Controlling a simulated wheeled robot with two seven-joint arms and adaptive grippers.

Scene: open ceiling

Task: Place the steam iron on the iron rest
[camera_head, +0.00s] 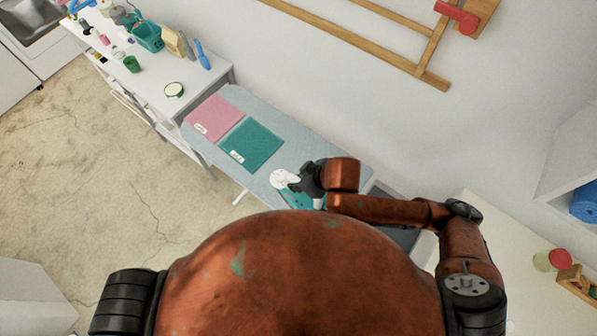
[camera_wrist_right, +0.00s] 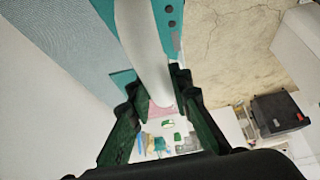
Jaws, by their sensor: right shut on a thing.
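The steam iron (camera_head: 284,179) is white and teal and is at the near right end of the ironing board (camera_head: 290,141). My right gripper (camera_head: 308,180) is shut on it, and the arm hides part of it. In the right wrist view, the white handle (camera_wrist_right: 147,50) of the iron runs between the two dark fingers of the gripper (camera_wrist_right: 156,90), beside a teal part with dark buttons. I cannot tell whether the iron touches the board. A dark grey surface (camera_head: 401,237) at the board's right end, partly behind my arm, may be the iron rest. My left gripper is out of view.
A folded pink cloth (camera_head: 212,117) and a folded teal cloth (camera_head: 251,144) lie on the board. A white table (camera_head: 185,97) with bottles and a teal basket (camera_head: 148,36) stands beyond. A white counter (camera_head: 500,262) is at right. The wall borders the board's far side.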

